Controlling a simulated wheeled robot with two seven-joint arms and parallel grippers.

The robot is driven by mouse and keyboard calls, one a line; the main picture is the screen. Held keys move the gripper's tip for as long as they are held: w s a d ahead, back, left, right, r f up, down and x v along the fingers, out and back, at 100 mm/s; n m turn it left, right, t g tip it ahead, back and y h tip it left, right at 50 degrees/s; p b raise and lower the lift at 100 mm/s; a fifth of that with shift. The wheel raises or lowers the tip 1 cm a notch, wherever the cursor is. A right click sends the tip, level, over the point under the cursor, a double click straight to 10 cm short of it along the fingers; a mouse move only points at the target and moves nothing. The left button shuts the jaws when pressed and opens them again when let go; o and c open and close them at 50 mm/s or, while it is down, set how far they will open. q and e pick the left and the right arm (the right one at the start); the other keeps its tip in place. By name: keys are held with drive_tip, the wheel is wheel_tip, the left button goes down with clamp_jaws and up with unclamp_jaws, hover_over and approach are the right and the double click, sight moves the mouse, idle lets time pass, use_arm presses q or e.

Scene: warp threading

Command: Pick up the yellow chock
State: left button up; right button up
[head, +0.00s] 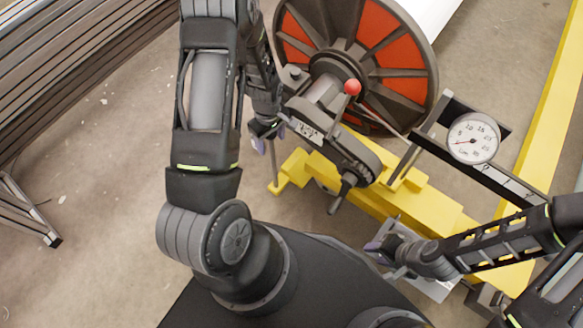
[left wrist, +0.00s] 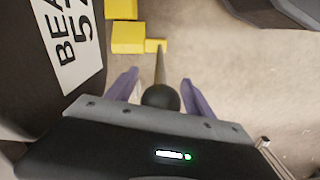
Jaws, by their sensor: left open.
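The yellow chock (head: 278,187) appears to be the small yellow piece low at the left end of the yellow frame. It also shows in the left wrist view (left wrist: 155,45). A thin grey rod (head: 272,164) rises from it to a round black knob (left wrist: 160,98). My left gripper (head: 270,138) is open above the chock. In the left wrist view its two purple fingers (left wrist: 160,84) stand either side of the knob and rod, with gaps visible. My right gripper (head: 378,248) is at the lower right, away from the chock; its finger opening is unclear.
A large reel with orange panels (head: 385,70) and a grey crank arm (head: 335,145) stand right of my left gripper. The yellow frame (head: 425,205) runs to the lower right. A dial gauge (head: 473,138) stands at the right. Bare floor (head: 110,150) lies to the left.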

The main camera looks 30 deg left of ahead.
use_arm(q)
drive_tip(key=shift+c, duration=0.5)
clamp_jaws()
idle(0.3)
